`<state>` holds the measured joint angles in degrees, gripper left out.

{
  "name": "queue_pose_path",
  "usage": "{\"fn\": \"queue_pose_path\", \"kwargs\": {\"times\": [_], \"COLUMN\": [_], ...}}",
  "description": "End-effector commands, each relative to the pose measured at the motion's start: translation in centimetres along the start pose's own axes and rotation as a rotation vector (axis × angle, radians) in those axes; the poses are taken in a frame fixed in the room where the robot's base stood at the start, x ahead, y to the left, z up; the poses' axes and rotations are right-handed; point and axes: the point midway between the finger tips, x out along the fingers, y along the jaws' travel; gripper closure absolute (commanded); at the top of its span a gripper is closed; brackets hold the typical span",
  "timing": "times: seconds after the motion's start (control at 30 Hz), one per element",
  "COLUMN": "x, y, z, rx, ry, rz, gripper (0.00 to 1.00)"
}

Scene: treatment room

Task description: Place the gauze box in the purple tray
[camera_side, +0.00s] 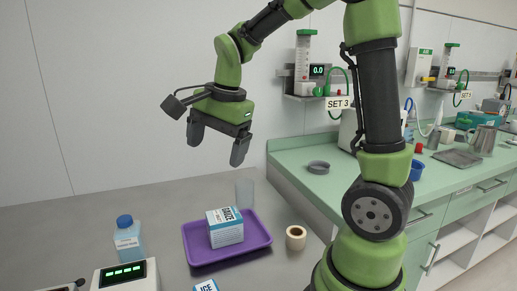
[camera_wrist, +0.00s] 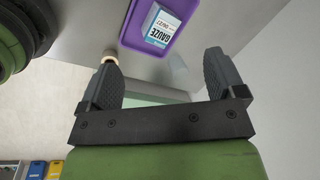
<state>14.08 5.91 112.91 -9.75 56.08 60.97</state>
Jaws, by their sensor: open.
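The gauze box (camera_side: 225,228) is white and blue with a GAUZE label. It sits inside the purple tray (camera_side: 258,238) on the grey table in the side view. In the wrist view the gauze box (camera_wrist: 161,25) also lies within the purple tray (camera_wrist: 133,37). My gripper (camera_side: 217,146) is open and empty, high above the table and well above the tray. In the wrist view its two fingers (camera_wrist: 165,75) stand apart with nothing between them.
A blue-capped bottle (camera_side: 127,238) and a device with a green display (camera_side: 126,276) stand left of the tray. A clear cup (camera_side: 245,193) stands behind it, and a tape roll (camera_side: 296,238) to its right. A box marked ICE (camera_side: 206,286) is at the front edge.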

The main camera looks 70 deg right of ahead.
Motion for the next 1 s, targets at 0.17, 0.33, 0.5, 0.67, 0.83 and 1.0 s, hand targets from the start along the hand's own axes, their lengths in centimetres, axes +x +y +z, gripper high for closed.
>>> {"fn": "queue_pose_path", "kwargs": {"times": [0.17,0.33,0.5,0.67,0.83,1.0], "x": [-5.0,-6.9,-7.3,-7.3,-7.3,-7.3], "y": [4.5,8.8,11.3,12.0,11.9,11.9], "z": [4.3,6.7,7.7,7.9,7.9,7.9], "rx": [-0.514,-0.928,-1.167,-1.234,-1.234,-1.232], "ry": [-0.009,0.026,0.067,0.081,0.081,0.081], "rz": [-0.184,-0.333,-0.421,-0.443,-0.442,-0.442], "gripper": [0.11,0.11,0.11,0.11,0.11,0.11]}}
